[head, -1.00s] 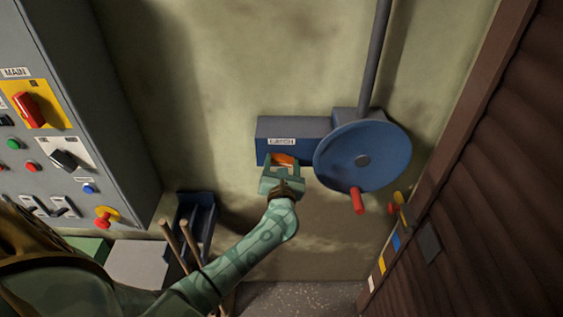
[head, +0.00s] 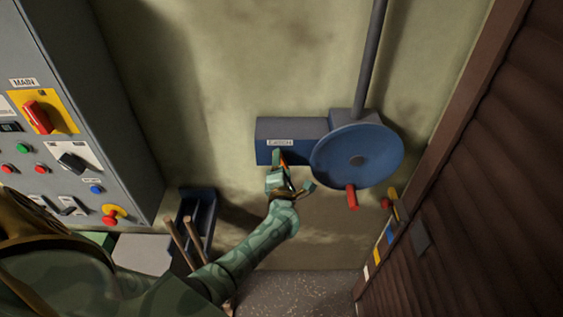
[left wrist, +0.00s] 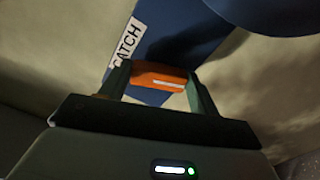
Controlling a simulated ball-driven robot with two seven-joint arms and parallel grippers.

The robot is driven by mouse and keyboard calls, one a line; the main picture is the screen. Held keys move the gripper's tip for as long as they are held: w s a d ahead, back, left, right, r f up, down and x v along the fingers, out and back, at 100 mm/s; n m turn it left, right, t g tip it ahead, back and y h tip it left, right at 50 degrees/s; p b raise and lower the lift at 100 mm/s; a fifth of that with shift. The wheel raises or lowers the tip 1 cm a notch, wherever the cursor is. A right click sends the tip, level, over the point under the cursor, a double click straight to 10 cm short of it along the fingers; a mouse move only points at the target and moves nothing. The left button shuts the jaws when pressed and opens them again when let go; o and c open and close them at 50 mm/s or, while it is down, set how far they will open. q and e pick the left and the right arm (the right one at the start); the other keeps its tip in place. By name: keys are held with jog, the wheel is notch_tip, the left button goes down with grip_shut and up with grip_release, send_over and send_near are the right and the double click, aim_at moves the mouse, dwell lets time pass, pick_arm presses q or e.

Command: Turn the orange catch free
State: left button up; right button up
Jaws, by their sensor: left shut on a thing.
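The orange catch (left wrist: 160,76) sits on the front of the blue box (head: 292,130), under a white label that reads CATCH in the left wrist view. In the head view only a thin orange strip of the catch (head: 284,158) shows. My left gripper (head: 283,163) is at the box's lower front, turned at an angle. In the left wrist view its fingers (left wrist: 160,84) stand on both sides of the catch and are shut on it. The label and box look strongly tilted in that view. My right gripper is not in view.
A blue handwheel (head: 357,156) with a red handle (head: 351,196) stands just right of the box. A grey control panel (head: 75,110) with switches is at the left. A brown slatted shutter (head: 490,200) is at the right. A dark blue bin (head: 198,215) with wooden handles stands below left.

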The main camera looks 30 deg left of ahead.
pick_arm(q)
jog(key=shift+f+m+p, duration=0.15)
jog(key=shift+m+p, duration=0.5)
jog(key=shift+m, duration=1.35)
jog(key=o, duration=1)
jog(key=shift+s+d, duration=0.1)
